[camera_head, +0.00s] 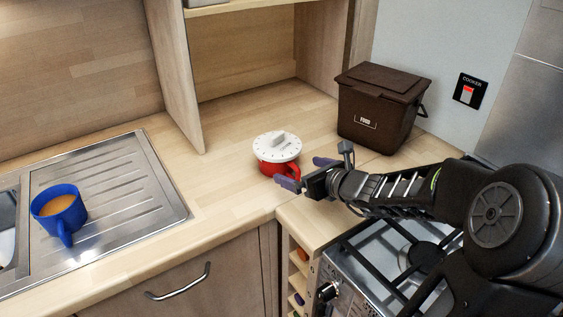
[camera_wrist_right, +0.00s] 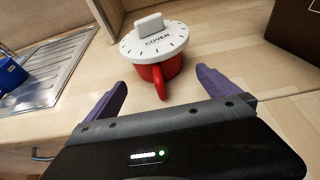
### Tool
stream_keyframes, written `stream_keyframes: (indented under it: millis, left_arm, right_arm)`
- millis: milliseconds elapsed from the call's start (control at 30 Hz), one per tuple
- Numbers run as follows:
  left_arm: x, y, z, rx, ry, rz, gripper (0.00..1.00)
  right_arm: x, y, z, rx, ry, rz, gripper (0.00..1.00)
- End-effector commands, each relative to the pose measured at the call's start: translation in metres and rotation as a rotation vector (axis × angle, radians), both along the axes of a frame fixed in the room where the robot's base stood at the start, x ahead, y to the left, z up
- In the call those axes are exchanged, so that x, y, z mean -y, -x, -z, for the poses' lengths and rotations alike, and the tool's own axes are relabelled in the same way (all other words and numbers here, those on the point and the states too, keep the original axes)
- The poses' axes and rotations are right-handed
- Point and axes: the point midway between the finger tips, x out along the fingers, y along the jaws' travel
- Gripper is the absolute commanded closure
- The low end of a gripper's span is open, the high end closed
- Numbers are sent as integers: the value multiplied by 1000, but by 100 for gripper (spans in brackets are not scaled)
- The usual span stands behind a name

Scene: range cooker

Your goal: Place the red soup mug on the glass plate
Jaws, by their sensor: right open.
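The red soup mug (camera_head: 268,168) stands upright on the wooden worktop near the inner corner. It has a white lid with a raised grip on top, and its red handle points toward my right gripper. My right gripper (camera_head: 302,173) is open beside the mug. In the right wrist view the mug (camera_wrist_right: 168,69) is ahead, roughly centred between the two purple fingers of my right gripper (camera_wrist_right: 161,90), with the handle nearest and nothing gripped. The lid reads "COVER". I see no glass plate in either view. My left gripper is not in view.
A blue mug (camera_head: 60,212) with an orange-brown drink stands on the steel draining board (camera_head: 125,185) at left. A brown food bin (camera_head: 381,105) stands behind right of the red mug. A gas hob (camera_head: 400,262) lies below my right arm. Bare worktop surrounds the red mug.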

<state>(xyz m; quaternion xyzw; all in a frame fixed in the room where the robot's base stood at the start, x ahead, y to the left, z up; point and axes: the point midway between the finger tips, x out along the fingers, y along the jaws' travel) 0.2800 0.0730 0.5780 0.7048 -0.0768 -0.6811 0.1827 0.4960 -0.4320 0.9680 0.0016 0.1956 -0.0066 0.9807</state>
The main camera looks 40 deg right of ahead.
Motion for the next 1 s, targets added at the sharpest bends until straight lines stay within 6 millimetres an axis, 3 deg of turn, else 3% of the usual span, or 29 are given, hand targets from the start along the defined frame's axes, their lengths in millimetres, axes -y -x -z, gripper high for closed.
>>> stream_keyframes:
  millis: [167,400,767,1000]
  left_arm:
    - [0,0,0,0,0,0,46]
    - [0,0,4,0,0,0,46]
    - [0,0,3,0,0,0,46]
    - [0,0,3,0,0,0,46]
  right_arm:
    - [0,-2,2,-1,-1,-2,0]
    - [0,-23,11,-1,0,-2,0]
    - [0,-27,12,0,0,-2,0]
    - [-2,-54,28,-2,-2,-4,0]
